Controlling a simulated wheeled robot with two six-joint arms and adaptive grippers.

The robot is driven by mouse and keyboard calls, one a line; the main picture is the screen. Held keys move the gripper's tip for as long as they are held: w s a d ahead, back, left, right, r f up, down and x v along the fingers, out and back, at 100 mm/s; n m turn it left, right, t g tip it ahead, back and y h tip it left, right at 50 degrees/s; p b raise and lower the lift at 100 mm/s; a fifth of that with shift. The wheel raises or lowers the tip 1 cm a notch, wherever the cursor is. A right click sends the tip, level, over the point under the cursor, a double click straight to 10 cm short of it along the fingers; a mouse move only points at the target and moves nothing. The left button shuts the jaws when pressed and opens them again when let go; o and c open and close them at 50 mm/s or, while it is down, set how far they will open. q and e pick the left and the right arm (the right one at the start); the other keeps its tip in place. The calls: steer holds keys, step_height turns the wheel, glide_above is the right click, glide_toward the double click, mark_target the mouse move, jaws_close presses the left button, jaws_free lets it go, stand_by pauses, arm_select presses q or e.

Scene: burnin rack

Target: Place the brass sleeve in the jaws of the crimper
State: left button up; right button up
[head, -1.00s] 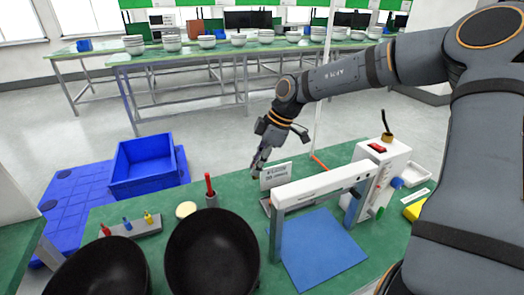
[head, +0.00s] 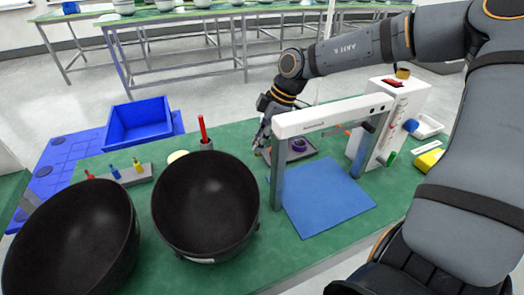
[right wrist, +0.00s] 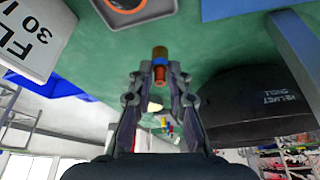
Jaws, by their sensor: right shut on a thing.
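My right gripper (head: 264,140) is at the left end of the white beam in the head view, above the green bench. In the right wrist view the gripper (right wrist: 161,78) is shut on a small brass-coloured piece, which I take for the brass sleeve (right wrist: 160,52). An orange-red part shows just below it between the fingers. The sleeve is too small to make out in the head view. A white machine with a red switch (head: 402,105) stands at the right. I cannot tell whether it is the crimper, and no crimper jaws show clearly. My left gripper is not in view.
A red-handled tool (head: 203,130) stands upright near the gripper. The white beam (head: 333,116) spans a blue mat (head: 326,198), which is clear. A tray (head: 309,151) holds a purple ring.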

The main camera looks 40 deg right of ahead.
mark_target(259, 155)
step_height(259, 155, down, 3)
steer(key=shift+a+f, duration=0.1)
steer(key=shift+f, duration=0.25)
arm_select(q)
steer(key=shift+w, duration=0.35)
steer(key=shift+b, duration=0.4)
arm_select(e)
steer(key=shift+f, duration=0.1)
steer(key=o, duration=0.8)
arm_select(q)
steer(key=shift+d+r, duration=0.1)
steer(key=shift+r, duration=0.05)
